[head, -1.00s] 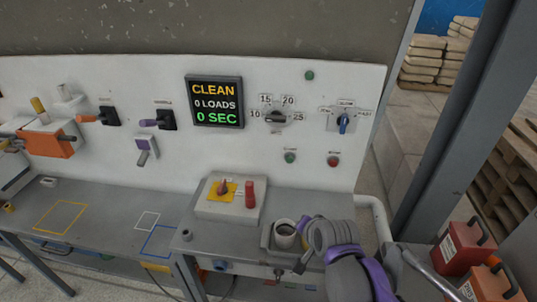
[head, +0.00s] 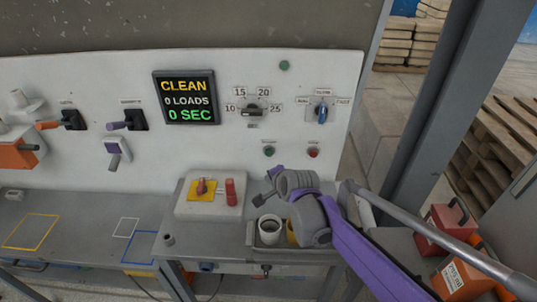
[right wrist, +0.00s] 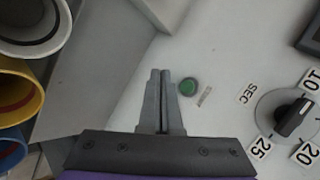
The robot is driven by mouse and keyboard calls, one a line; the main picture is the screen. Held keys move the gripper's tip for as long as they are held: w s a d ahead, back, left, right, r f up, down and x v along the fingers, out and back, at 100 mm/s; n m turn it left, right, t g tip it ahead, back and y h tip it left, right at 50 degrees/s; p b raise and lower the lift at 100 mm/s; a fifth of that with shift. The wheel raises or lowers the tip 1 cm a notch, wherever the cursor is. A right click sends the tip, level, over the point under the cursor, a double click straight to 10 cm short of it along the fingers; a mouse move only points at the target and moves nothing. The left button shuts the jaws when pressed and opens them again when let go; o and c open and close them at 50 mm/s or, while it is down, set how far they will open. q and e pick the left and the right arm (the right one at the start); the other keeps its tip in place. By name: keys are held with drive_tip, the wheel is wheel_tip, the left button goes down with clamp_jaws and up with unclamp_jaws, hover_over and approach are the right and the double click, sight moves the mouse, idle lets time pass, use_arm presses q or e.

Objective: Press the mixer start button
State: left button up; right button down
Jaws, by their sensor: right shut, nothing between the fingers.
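A green round button (head: 268,151) sits low on the white panel (head: 215,150), below the numbered dial (head: 252,110). A red button (head: 313,152) is to its right. The small labels above both are unreadable. My right gripper (head: 257,200) is below the green button in the head view, in front of the panel. In the right wrist view, the right gripper (right wrist: 165,74) is shut and empty, its tips just left of the green button (right wrist: 188,87). I cannot tell the gap to the panel; no touch on the button shows. My left gripper is out of view.
A display (head: 185,97) reads CLEAN, 0 LOADS, 0 SEC. A blue selector (head: 321,112) is right of the dial. A grey post (head: 425,130) rises at right.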

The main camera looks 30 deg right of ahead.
drive_tip(key=w+d, duration=0.4)
drive_tip(key=w, duration=0.3)
drive_tip(key=shift+d, duration=0.15)
drive_tip(key=shift+w, duration=0.1)
idle(1.9)
drive_tip(key=shift+w+d, duration=0.25)
drive_tip(key=shift+w, duration=0.05)
drive_tip(key=shift+w+d, duration=0.25)
drive_tip(key=shift+w, duration=0.15)
idle(1.0)
drive_tip(key=shift+s+a, duration=0.5)
drive_tip(key=shift+s, duration=0.25)
drive_tip(key=shift+s+a, duration=0.45)
drive_tip(key=shift+s, duration=0.25)
drive_tip(key=shift+s+a, duration=0.4)
drive_tip(key=shift+s, duration=0.35)
drive_tip(key=shift+s+a, duration=0.45)
drive_tip(key=shift+s, duration=0.25)
